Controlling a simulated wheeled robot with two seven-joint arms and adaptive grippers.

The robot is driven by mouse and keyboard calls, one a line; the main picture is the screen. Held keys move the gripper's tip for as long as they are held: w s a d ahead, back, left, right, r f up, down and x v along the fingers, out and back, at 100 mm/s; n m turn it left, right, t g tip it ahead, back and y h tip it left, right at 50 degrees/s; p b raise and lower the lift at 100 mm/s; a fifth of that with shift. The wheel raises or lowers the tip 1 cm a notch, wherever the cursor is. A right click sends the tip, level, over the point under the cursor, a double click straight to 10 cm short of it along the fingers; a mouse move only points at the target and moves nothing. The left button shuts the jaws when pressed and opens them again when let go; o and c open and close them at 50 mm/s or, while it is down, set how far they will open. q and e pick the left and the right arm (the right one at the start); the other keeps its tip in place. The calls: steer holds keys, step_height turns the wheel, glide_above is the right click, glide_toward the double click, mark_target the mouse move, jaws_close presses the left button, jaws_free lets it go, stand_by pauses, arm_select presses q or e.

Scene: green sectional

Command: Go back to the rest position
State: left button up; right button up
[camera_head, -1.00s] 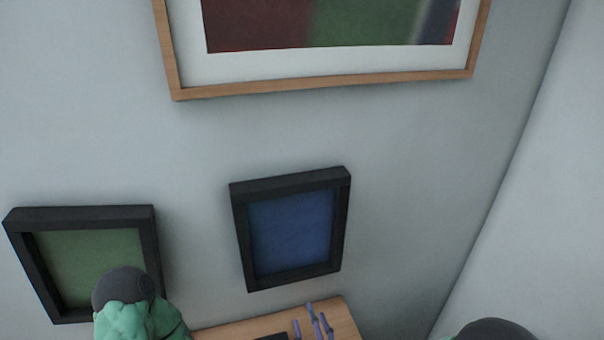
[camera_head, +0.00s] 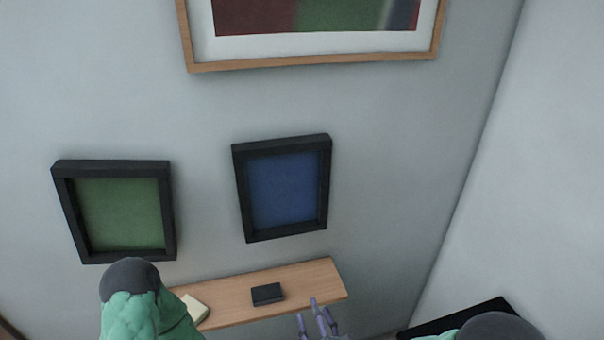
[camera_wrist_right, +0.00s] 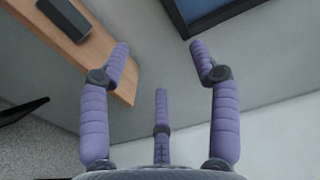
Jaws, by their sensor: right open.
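My right gripper (camera_head: 319,318) shows at the bottom of the head view, with its purple fingers in front of the wooden shelf's lower edge. In the right wrist view its fingers (camera_wrist_right: 160,75) are spread apart with nothing between them. It is open and empty. My left gripper is not in view; only part of my green left arm shows at the lower left of the head view.
A wooden shelf (camera_head: 225,306) on the wall carries a small black box (camera_head: 267,294) and a cream block (camera_head: 194,309). Above hang a green picture (camera_head: 121,213), a blue picture (camera_head: 284,189) and a larger wood-framed picture (camera_head: 315,62). A dark flat object (camera_head: 462,318) is at lower right.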

steer(key=s+d+f+n+g+h, duration=0.1)
steer(key=d+f+n+g, duration=0.3)
steer(key=f, duration=0.6)
steer(key=f+n+g, duration=0.3)
steer(key=f+g, duration=0.2)
steer(key=f, duration=0.4)
steer(key=s+d+f+n+g, duration=0.2)
steer(key=s+f+n+g, duration=0.3)
steer(key=s+f, duration=0.7)
steer(key=g, duration=0.2)
steer(key=shift+s+d+g, duration=0.25)
steer(key=shift+s+g, duration=0.1)
steer(key=shift+g, duration=0.05)
